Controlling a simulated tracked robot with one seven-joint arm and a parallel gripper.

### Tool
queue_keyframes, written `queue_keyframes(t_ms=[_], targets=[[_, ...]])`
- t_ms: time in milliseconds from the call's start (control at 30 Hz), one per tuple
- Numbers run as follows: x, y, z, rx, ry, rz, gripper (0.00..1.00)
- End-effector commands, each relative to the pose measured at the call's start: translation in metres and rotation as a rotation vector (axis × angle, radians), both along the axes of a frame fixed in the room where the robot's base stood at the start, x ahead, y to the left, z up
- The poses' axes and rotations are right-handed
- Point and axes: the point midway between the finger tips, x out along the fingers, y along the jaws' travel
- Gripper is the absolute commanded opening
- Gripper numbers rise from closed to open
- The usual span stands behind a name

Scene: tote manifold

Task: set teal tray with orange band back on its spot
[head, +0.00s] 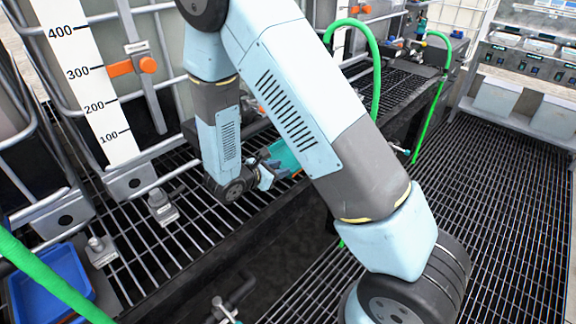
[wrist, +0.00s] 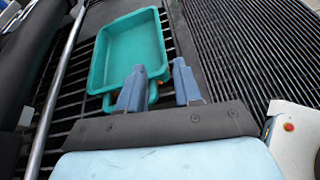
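The teal tray (wrist: 135,50) is shallow and empty, on the dark grating in the wrist view. A teal loop (wrist: 153,94) shows at its near end, with a small bit of orange beside it. My gripper (wrist: 160,78) is at this near end with its two blue-grey fingers spread apart. The left finger covers part of the loop; the right finger is to the right of the tray. Whether they touch it I cannot tell. In the head view the tray (head: 284,154) is mostly hidden behind my arm, and my gripper (head: 268,174) is just left of it.
A blue tray (head: 50,280) lies at the lower left. Green hoses (head: 374,70) arch beyond my arm. A large container with a level scale (head: 90,85) stands at the left. A metal rail (wrist: 58,95) runs left of the tray. The floor grating (head: 500,190) at right is clear.

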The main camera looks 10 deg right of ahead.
Motion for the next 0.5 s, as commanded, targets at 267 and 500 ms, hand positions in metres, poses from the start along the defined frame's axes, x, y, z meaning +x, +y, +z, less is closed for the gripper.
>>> queue_keyframes(t_ms=[267,500], targets=[[-0.003,-0.005,0.013,0.025,-0.016,-0.041,0.34],[-0.015,-0.044,0.068,0.170,-0.094,-0.268,0.34]])
